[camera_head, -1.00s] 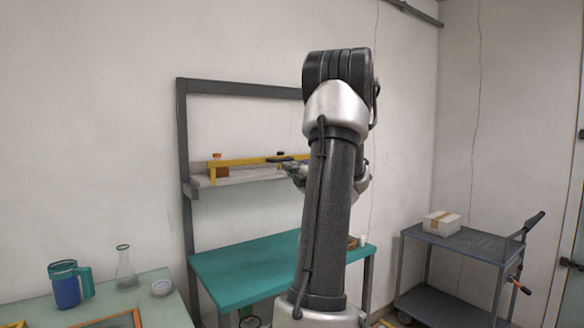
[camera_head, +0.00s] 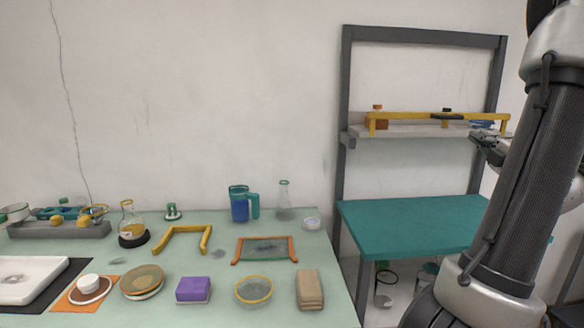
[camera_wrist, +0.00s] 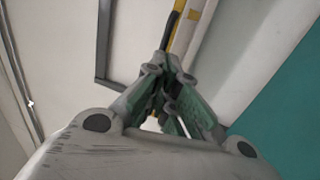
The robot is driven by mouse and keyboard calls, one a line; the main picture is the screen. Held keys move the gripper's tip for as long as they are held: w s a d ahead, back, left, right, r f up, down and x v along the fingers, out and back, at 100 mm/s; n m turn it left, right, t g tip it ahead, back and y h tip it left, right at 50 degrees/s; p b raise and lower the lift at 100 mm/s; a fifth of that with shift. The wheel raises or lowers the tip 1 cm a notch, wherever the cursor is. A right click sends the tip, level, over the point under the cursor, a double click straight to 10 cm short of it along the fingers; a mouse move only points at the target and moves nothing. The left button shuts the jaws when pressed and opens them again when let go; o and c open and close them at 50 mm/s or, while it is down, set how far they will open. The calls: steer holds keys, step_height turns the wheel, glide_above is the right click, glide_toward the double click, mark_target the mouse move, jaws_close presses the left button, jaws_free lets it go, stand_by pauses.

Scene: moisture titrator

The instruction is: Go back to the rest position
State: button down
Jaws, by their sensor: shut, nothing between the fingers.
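My gripper (camera_head: 489,142) shows at the right of the head view, in front of the shelf (camera_head: 415,131) of the grey-framed workbench. My arm rises at the right edge and hides part of that bench. In the wrist view my gripper (camera_wrist: 166,75) has its fingers closed together with nothing between them. The yellow rail (camera_wrist: 186,28) and the pale shelf edge show beyond the fingertips. In the head view the yellow rail (camera_head: 420,116) stands on the shelf, close to my gripper; I cannot tell the exact gap.
The teal bench top (camera_head: 400,228) below the shelf looks clear. A pale green table (camera_head: 215,305) on the left holds a blue jug (camera_head: 240,205), a flask (camera_head: 284,200), a purple block (camera_head: 194,290), a yellow stand (camera_head: 185,232) and several dishes.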

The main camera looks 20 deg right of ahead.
steer(key=s+a+f+n+g+y, duration=0.3)
steer(key=a+f+n+g, duration=0.15)
steer(key=a+n, duration=0.35)
steer(key=s+a+f+n+g+y, duration=0.25)
steer(key=a+f+n, duration=0.35)
steer(key=n, duration=0.5)
steer(key=s+a+f+n+g+y, duration=0.2)
steer(key=a+f+n+g+y, duration=0.2)
steer(key=a+f+n, duration=0.4)
steer(key=s+a+r+n+g+h, duration=0.1)
steer(key=s+a+n+g, duration=0.2)
steer(key=n, duration=0.6)
steer(key=s+a+r+n+g+h, duration=0.1)
steer(key=s+n+g, duration=0.35)
steer(key=n, duration=0.45)
steer(key=w+a+r+n+t+h, duration=0.1)
steer(key=a+r+n+t+h, duration=0.1)
steer(key=a+r+n, duration=0.4)
steer(key=a+n+h, duration=0.1)
steer(key=a+n, duration=0.1)
steer(key=n, duration=0.3)
steer(key=shift+r+n+t, duration=0.25)
steer(key=shift+n+t, duration=0.05)
steer(key=shift+t, duration=0.05)
